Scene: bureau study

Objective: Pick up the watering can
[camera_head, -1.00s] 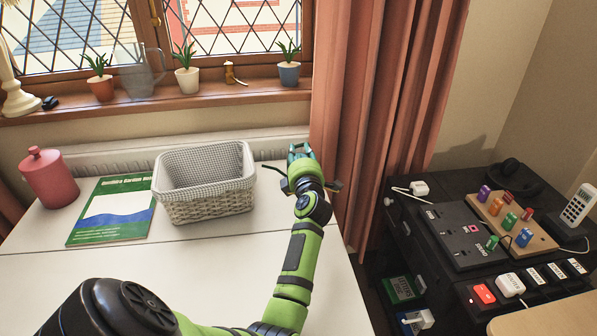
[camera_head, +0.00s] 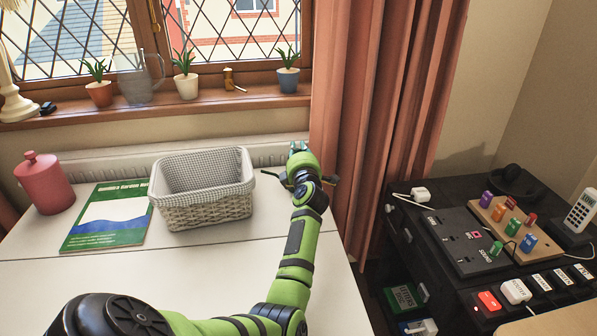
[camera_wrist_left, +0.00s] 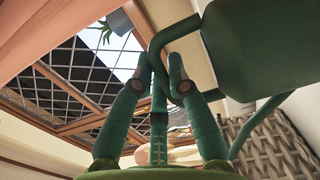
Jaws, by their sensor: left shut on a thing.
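In the left wrist view, a dark green watering can (camera_wrist_left: 262,45) fills the upper right, with its curved handle running between my fingers. My left gripper (camera_wrist_left: 160,78) is shut on that handle. In the head view, my left gripper (camera_head: 298,147) is at the back right of the white desk, right of the basket and near the curtain. The held can is mostly hidden there behind my gripper and wrist. A grey, see-through watering can shape (camera_head: 138,84) stands on the windowsill between two potted plants. My right gripper is not in view.
A woven basket (camera_head: 205,212), a green book (camera_head: 105,238) and a red lidded jar (camera_head: 45,183) stand on the desk (camera_head: 210,270). Potted plants line the windowsill (camera_head: 215,104). A curtain (camera_head: 375,100) hangs close right of my gripper. The desk's front is clear.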

